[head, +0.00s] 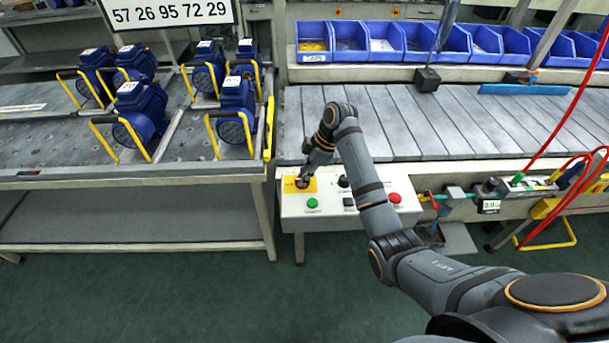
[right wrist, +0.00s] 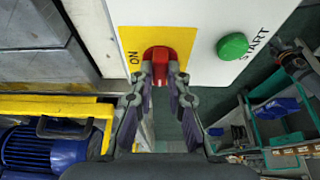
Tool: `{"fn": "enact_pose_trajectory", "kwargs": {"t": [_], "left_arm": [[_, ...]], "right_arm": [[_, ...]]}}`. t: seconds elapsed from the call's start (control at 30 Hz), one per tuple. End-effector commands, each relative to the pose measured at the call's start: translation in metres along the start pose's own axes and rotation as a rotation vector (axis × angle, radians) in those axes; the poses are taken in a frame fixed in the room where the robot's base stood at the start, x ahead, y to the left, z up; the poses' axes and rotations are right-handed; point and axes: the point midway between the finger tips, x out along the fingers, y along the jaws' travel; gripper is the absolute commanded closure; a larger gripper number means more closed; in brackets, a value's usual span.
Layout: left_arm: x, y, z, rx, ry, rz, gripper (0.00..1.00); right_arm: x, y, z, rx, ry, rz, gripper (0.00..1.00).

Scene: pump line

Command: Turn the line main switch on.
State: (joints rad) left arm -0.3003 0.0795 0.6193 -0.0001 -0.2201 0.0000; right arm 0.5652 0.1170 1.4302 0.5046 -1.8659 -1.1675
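The line main switch (right wrist: 166,52) is a red rotary switch on a yellow plate (right wrist: 130,38), with "ON" printed to its left in the right wrist view. In the head view its yellow plate (head: 290,185) is at the left end of a white control box (head: 330,212). My right gripper (right wrist: 161,74) points at the switch, its fingertips on both sides of the red handle and closed in on it. The fingers partly cover the handle, so its exact angle is hard to tell. In the head view my right gripper (head: 304,180) hides most of the switch. My left gripper is not in view.
A green START button (right wrist: 233,46) sits beside the switch, and a red button (head: 395,198) at the box's right end. Blue pumps (head: 143,108) with yellow handles stand on the left bench. A conveyor (head: 420,120) runs behind the box. Red hoses (head: 553,130) hang at right.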

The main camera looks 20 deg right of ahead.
Motion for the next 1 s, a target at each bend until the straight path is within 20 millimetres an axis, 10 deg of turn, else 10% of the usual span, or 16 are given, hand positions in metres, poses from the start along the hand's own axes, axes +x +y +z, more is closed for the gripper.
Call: {"fn": "enact_pose_trajectory", "kwargs": {"t": [0.47,1.0], "left_arm": [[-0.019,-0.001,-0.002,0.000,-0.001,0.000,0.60],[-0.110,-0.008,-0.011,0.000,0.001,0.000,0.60]], "right_arm": [[-0.004,-0.002,-0.002,0.065,0.000,0.023,1.00],[-0.007,-0.005,-0.005,0.488,-0.001,0.196,1.00]]}}
